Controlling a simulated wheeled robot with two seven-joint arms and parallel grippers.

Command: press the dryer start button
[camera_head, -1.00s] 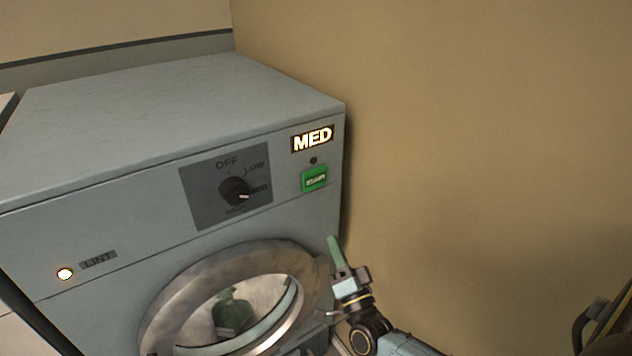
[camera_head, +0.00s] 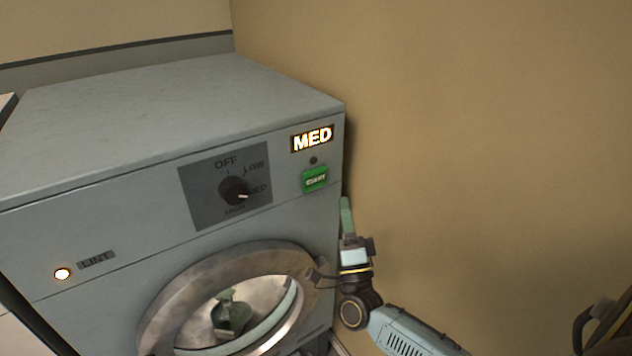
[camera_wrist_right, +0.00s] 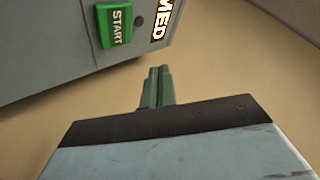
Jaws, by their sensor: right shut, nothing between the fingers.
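The green START button (camera_head: 315,179) is on the upper right of the grey dryer's (camera_head: 120,130) front, below a lit MED sign (camera_head: 312,138) and a small dark dot. In the right wrist view the button (camera_wrist_right: 115,25) is at the upper left, uncovered. My right gripper (camera_head: 345,204) is below and to the right of the button in the head view, pointing up, apart from it. Its green fingers (camera_wrist_right: 157,75) are together and empty in the right wrist view. My left gripper is not in view.
The dial (camera_head: 235,190) points at MED. The round door (camera_head: 170,317) is shut, with a dark green item (camera_head: 231,315) behind its glass. A lamp (camera_head: 62,273) glows beside the LINT label. A tan wall (camera_head: 480,130) stands close on the right.

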